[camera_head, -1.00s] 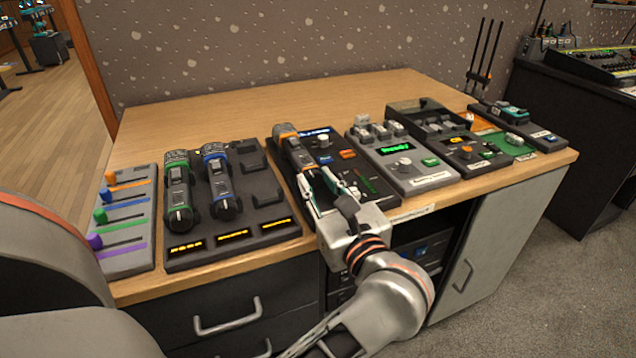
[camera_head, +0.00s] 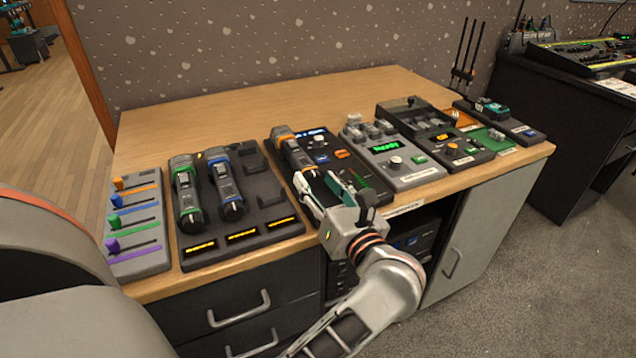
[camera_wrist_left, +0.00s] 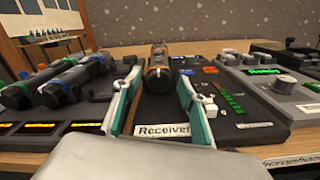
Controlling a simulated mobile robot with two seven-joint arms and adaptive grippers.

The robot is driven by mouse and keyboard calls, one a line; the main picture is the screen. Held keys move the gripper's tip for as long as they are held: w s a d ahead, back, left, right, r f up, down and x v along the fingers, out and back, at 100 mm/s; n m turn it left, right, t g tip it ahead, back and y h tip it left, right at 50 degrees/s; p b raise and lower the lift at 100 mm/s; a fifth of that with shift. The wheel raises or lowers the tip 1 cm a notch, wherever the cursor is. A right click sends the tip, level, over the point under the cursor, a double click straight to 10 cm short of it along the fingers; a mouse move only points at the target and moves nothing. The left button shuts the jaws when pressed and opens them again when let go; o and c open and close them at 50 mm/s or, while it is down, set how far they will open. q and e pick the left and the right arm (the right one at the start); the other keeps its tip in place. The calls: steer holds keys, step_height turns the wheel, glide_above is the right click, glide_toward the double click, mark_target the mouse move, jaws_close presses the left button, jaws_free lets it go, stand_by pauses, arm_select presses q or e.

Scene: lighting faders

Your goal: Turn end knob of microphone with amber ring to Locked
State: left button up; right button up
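The microphone with the amber ring (camera_head: 291,146) lies on the black receiver unit, its near end toward my left gripper. In the left wrist view the microphone's end knob (camera_wrist_left: 158,77) is a dark round cap facing me, with an amber band behind it. My left gripper (camera_head: 314,180) is open, its two teal-and-white fingers apart. The end knob is seen between and just beyond the fingertips, and I see no contact. The knob's markings are too small to read. My right gripper is not in view.
Microphones with green (camera_head: 186,190) and blue (camera_head: 226,185) rings lie in a dock to the left. A fader panel (camera_head: 137,222) is at far left. A grey panel with a green display (camera_head: 400,164) stands to the right. The desk's back (camera_head: 250,105) is clear.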

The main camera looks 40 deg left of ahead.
arm_select(q)
steer(key=shift+r, duration=0.1)
step_height(320, 180, up, 10)
stand_by(0.5)
stand_by(0.4)
